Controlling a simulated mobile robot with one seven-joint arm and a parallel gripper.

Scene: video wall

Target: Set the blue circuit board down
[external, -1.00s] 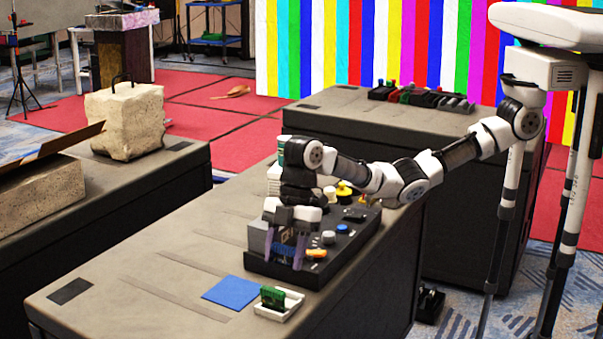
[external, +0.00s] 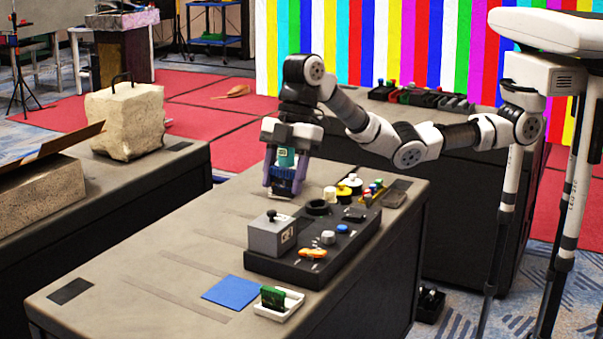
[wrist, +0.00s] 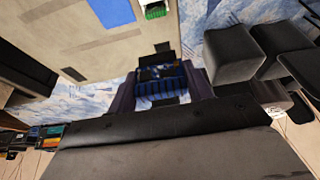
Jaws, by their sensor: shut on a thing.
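My gripper (external: 282,184) is shut on the blue circuit board (external: 284,173) and holds it in the air above the far left part of the table, beyond the dark tray. In the wrist view the board (wrist: 160,86) sits between the two fingers, showing a dark face and a row of blue blocks. Part of it is hidden by the fingers. A flat blue mat (external: 231,292) lies bare on the near part of the table; it also shows at the top of the wrist view (wrist: 112,11).
A white dish (external: 287,312) with a green board (external: 272,297) stands right of the mat. A dark tray (external: 330,270) holds a grey box (external: 272,234), an orange tool (external: 313,253) and knobs. The table left of the tray is clear.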

